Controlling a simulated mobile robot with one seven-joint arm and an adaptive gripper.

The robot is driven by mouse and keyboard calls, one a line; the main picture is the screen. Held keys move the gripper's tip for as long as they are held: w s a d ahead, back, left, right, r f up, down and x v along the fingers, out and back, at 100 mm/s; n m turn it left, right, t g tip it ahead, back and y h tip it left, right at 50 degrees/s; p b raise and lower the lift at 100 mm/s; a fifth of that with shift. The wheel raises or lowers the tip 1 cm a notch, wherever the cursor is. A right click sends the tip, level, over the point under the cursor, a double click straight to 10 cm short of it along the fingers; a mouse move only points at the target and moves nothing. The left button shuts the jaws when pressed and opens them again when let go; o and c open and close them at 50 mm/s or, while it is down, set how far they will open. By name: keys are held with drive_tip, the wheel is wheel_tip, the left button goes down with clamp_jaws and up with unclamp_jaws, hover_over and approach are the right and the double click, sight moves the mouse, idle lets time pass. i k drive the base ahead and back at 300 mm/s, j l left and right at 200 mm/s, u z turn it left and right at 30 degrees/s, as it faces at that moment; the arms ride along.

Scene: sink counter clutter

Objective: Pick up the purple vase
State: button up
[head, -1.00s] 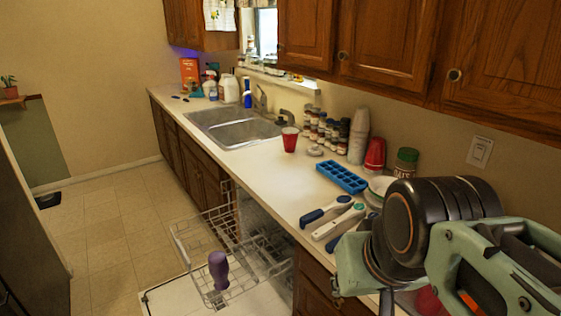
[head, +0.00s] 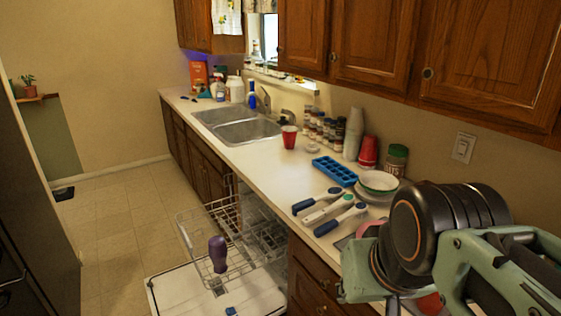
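The purple vase (head: 218,254) is in the lower middle of the head view. It appears upright, at the wire rack of the open dishwasher. I cannot tell exactly what its base rests on. My arm fills the lower right of the view, over the near end of the counter, well to the right of the vase. The fingers of my gripper cannot be made out there, so whether they are open or shut does not show. Nothing of mine touches the vase.
The wire rack (head: 207,221) and lowered dishwasher door (head: 256,297) stick out into the floor space. Large-handled utensils (head: 328,207), a blue ice tray (head: 335,171), bowls (head: 379,182) and a red cup (head: 289,137) stand on the counter.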

sight(217, 248)
drive_tip(key=u, duration=0.6)
drive_tip(key=i+j+u, duration=0.1)
drive_tip(key=i+u, duration=0.15)
drive_tip(key=u, duration=0.2)
drive_tip(key=i+u, duration=0.2)
drive_tip(key=u, duration=0.2)
